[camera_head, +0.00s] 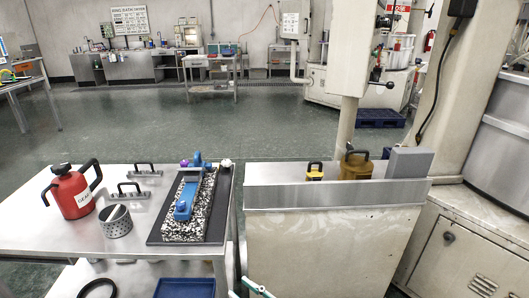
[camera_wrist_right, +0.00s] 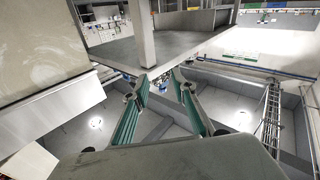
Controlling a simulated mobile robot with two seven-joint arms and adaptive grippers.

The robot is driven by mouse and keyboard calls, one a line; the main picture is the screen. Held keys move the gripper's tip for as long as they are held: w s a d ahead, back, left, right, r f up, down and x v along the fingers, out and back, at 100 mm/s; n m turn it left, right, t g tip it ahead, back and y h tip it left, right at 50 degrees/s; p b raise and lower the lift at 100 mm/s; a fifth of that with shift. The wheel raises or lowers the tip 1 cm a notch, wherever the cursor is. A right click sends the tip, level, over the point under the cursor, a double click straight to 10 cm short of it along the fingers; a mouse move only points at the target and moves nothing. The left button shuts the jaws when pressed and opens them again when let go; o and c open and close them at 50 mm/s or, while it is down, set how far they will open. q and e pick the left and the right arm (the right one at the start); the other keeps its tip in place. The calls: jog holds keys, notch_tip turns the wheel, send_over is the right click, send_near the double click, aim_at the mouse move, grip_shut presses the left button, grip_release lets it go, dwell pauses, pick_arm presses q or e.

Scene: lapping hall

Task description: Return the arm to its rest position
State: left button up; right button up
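My right gripper (camera_head: 258,288) shows only as small green-and-white finger parts at the bottom edge of the head view, in front of the machine trough's base and right of the steel table. In the right wrist view, the gripper (camera_wrist_right: 161,82) has its two green fingers apart, with nothing between them. Most of my right arm is out of the head view. My left gripper and left arm are not in view.
The steel table (camera_head: 30,235) holds a red can (camera_head: 70,195), a perforated cup (camera_head: 115,222), handled blocks (camera_head: 146,170) and a speckled slab (camera_head: 187,226) bearing a blue tool (camera_head: 186,200). A blue tray (camera_head: 185,287) is below. The machine trough (camera_head: 335,194) stands right.

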jog(key=s+d+f+m+h, duration=0.2)
jog(key=s+d+f+h, duration=0.2)
jog(key=s+d, duration=0.2)
jog(key=s+d+f+m+h, duration=0.2)
jog(key=s+d+f+h, duration=0.2)
jog(key=d, duration=0.7)
jog(key=s+d+f+m+g+h+p, duration=0.1)
jog(key=s+d+f+m+h, duration=0.2)
jog(key=s+d, duration=0.5)
jog(key=shift+d+f+h, duration=0.2)
jog(key=shift+f+h, duration=0.3)
jog(key=shift+f, duration=0.45)
